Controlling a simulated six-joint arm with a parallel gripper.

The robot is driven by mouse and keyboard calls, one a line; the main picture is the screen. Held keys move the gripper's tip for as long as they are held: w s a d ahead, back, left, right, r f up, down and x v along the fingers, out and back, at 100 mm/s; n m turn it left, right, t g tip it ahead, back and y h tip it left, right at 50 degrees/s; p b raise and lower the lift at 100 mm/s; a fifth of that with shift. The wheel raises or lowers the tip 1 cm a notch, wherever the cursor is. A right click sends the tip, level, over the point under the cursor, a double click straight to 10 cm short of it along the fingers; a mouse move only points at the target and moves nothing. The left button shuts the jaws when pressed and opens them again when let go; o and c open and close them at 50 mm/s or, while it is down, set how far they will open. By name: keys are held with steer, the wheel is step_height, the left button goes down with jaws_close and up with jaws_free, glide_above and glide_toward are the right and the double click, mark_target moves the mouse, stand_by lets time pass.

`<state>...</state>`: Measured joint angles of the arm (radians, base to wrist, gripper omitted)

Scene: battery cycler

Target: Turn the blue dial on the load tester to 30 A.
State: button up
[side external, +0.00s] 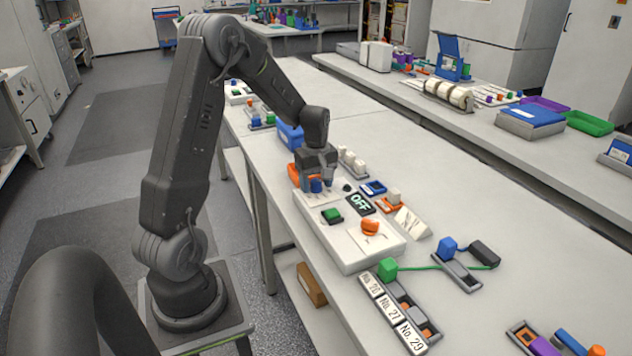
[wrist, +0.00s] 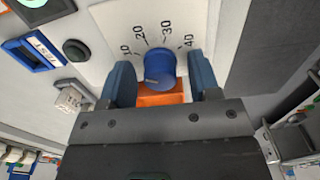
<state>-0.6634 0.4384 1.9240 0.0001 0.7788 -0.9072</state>
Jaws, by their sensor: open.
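The blue dial (wrist: 160,68) sits on a white scale plate (wrist: 112,28) marked 10, 20, 30 and 40. A small pale mark shows on the dial's face, but I cannot tell which number it indicates. My gripper (wrist: 162,80) is open, with one blue-grey finger on each side of the dial and a visible gap on both sides. In the side view my gripper (side external: 317,176) is low over the far end of the white load tester (side external: 345,256), with the blue dial (side external: 316,187) beneath it, partly covered.
The tester also carries a green button (side external: 332,216), an OFF display (side external: 360,204) and an orange knob (side external: 370,227). An orange part (wrist: 162,99) shows by the dial in the wrist view. A numbered tray (side external: 390,307) and a green block (side external: 387,270) with a cable lie nearer the camera.

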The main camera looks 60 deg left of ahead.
steer(key=c, duration=0.9)
steer(key=shift+c, duration=0.2)
steer(key=shift+m, duration=0.4)
steer(key=m, duration=0.7)
steer(key=shift+m, duration=0.3)
steer(key=m, duration=0.3)
steer(key=shift+m, duration=2.1)
